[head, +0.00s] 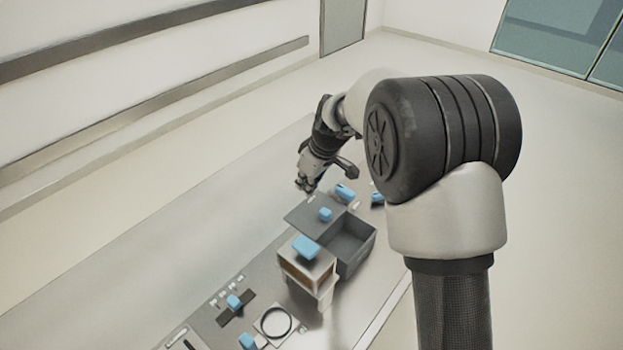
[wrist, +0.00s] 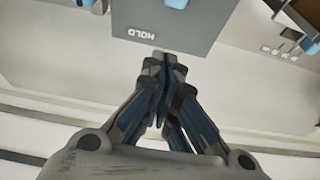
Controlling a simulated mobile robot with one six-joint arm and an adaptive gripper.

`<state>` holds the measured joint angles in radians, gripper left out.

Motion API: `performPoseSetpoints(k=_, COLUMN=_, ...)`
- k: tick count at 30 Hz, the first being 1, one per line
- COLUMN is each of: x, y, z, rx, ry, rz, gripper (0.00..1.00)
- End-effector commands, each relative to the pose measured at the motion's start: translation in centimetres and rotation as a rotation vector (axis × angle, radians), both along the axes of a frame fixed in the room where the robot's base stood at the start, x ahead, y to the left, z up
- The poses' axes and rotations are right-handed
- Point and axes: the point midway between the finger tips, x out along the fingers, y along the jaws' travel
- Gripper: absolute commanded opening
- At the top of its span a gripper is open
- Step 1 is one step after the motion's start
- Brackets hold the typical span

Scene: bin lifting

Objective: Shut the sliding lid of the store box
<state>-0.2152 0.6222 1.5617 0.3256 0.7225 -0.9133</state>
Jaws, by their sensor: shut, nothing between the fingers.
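The store box (head: 357,258) is a dark grey open-topped box in the middle of the head view. Its flat grey lid (head: 303,222) is slid out to the left, so the right part of the inside shows. A blue block-like handle (head: 325,214) stands on the lid. My gripper (head: 305,187) is shut and empty, near the lid's far edge. In the wrist view my fingertips (wrist: 164,62) appear at the lid's edge (wrist: 190,32), beside the printed word HOLD. I cannot tell whether they touch it.
A small wooden-sided stand (head: 306,272) with a blue block on top (head: 306,246) is close in front of the box. Blue-handled items (head: 344,192) lie behind it. A round ring fixture (head: 274,322) and other blue pieces (head: 234,302) are nearer. Bare bench lies to the left.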

Motion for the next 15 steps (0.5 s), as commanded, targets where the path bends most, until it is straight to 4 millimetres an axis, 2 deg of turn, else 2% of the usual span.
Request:
performPoseSetpoints(k=1, x=0.2, y=0.3, z=-1.5, rx=0.000, ry=0.003, rz=0.001, gripper=0.00)
performPoseSetpoints(k=6, x=0.7, y=1.0, z=-4.3, rx=0.000, ry=0.000, rz=0.000, gripper=0.00)
performPoseSetpoints(k=9, x=-0.4, y=-0.6, z=-3.9, rx=0.000, ry=-0.002, rz=-0.003, gripper=0.00)
performPoseSetpoints(k=15, x=-1.5, y=-1.9, z=-3.8, rx=0.000, ry=-0.002, rz=-0.002, gripper=0.00)
